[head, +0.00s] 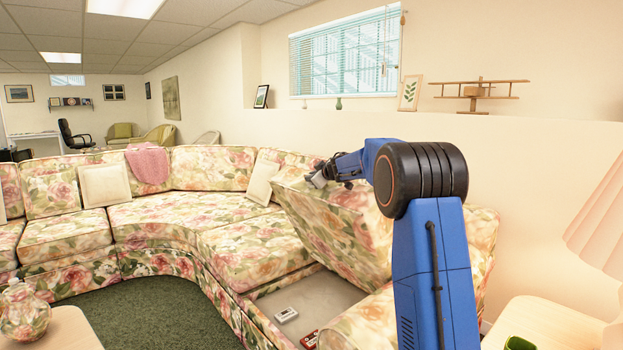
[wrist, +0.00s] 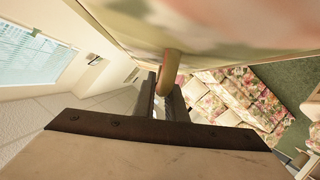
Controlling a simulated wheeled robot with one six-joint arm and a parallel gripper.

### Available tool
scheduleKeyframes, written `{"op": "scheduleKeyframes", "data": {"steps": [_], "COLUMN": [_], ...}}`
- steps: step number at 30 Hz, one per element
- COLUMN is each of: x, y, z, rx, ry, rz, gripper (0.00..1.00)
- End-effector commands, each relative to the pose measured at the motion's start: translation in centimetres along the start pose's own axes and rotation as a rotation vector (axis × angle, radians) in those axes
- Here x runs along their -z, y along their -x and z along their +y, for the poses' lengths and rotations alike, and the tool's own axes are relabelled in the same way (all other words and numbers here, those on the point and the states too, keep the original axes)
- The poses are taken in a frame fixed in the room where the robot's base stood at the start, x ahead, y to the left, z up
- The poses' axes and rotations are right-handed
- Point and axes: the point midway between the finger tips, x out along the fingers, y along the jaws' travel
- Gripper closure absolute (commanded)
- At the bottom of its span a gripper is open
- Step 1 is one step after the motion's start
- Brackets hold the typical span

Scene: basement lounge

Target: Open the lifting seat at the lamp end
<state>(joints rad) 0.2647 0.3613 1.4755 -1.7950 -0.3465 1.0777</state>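The lifting seat (head: 335,215) is a floral cushion panel at the lamp end of the sectional sofa. It is tilted steeply up, and the storage space (head: 325,295) under it is exposed. My gripper (head: 318,180) is at the raised seat's upper edge. In the wrist view, my gripper (wrist: 164,92) has its fingers closed around a tan pull loop (wrist: 172,68) on the seat (wrist: 215,25). The lamp's pleated pink shade (head: 600,225) is at the right. My blue arm hides part of the seat's right side.
A small pale box (head: 286,315) and a red item (head: 309,340) lie in the exposed space. A side table (head: 545,322) with a green cup (head: 520,343) is at front right. A wooden plane model (head: 478,95) stands on the wall ledge. Green carpet (head: 165,315) is clear.

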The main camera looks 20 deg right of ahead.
Motion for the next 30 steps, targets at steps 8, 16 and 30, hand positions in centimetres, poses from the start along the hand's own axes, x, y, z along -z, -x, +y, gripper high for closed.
{"op": "scheduleKeyframes", "data": {"steps": [8, 16, 30], "x": [0.0, 0.0, 0.0], "y": [0.0, 1.2, 9.3], "z": [0.0, 0.0, 0.0], "rx": [0.000, 0.000, -0.001], "ry": [0.000, 0.000, -0.001], "rz": [0.000, 0.000, 0.000], "gripper": [0.81, 0.81, 0.81]}}
